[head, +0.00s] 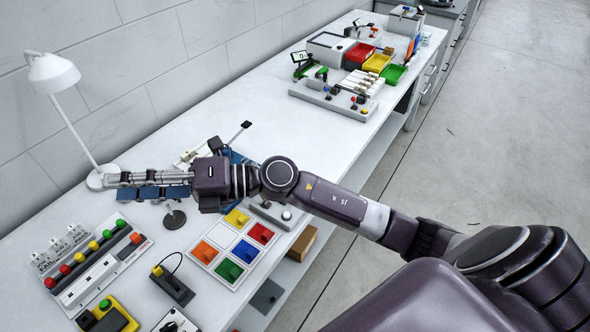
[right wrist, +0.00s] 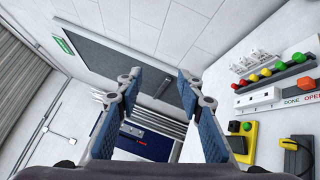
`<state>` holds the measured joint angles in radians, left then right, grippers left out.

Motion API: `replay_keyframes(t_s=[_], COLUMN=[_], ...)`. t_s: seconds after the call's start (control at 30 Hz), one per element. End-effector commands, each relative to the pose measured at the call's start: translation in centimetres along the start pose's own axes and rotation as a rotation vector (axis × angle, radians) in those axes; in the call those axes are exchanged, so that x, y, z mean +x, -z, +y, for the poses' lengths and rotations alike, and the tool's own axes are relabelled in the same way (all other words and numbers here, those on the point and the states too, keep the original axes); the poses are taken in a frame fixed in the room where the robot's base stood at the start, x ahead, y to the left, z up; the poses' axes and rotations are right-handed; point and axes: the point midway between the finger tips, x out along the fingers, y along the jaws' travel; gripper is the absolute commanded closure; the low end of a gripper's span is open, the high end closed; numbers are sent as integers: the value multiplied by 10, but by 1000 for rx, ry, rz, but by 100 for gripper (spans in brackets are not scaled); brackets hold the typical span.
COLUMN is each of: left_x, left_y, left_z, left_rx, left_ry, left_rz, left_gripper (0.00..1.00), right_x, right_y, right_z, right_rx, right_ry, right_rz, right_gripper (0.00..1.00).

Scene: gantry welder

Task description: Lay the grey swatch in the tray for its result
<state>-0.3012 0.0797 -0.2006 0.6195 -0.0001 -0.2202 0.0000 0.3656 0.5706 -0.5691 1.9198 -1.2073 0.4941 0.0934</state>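My right gripper (head: 125,185) is over the left part of the bench, its fingers pointing left towards the lamp base. In the right wrist view its two blue-padded fingers (right wrist: 160,84) are spread apart with nothing between them. I cannot clearly pick out the grey swatch. A small dark grey flat piece (head: 267,295) lies below the bench's front edge, and I cannot tell what it is. My left gripper is not in view.
A panel of coloured squares (head: 212,273) lies in front of my right arm; one square is plain white. A button console (head: 97,268) is at left, with a black device (head: 172,286) beside it. A white lamp (head: 95,178) stands by the wall. The mid-bench is largely clear.

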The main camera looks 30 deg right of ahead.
Motion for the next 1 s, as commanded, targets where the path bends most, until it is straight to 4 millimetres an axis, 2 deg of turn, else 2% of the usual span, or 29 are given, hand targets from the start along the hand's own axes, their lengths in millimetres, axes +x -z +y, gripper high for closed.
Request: replay_keyframes(t_s=[0.13, 0.23, 0.37, 0.43, 0.5, 0.6, 0.7, 0.83, 1.0], left_x=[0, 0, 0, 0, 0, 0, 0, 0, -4], left_y=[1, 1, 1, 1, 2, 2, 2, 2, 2], left_z=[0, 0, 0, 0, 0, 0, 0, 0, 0], left_rx=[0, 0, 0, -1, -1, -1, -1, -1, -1], left_ry=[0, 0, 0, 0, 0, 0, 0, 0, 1], left_rz=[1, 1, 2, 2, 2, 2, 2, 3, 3], left_gripper=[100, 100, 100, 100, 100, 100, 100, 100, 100], right_x=[-18, -50, -116, -160, -203, -257, -296, -324, -333], right_y=[23, 24, 3, -16, -36, -60, -78, -89, -88], right_z=[-55, -98, -148, -167, -177, -181, -176, -171, -178], right_rx=[-204, -307, -394, -416, -421, -404, -380, -352, -341], right_ry=[223, 405, 685, 846, 998, 1179, 1309, 1404, 1428], right_rz=[278, 446, 637, 721, 787, 852, 888, 912, 921], right_gripper=[65, 65, 65, 65, 65, 65, 65, 65, 65])
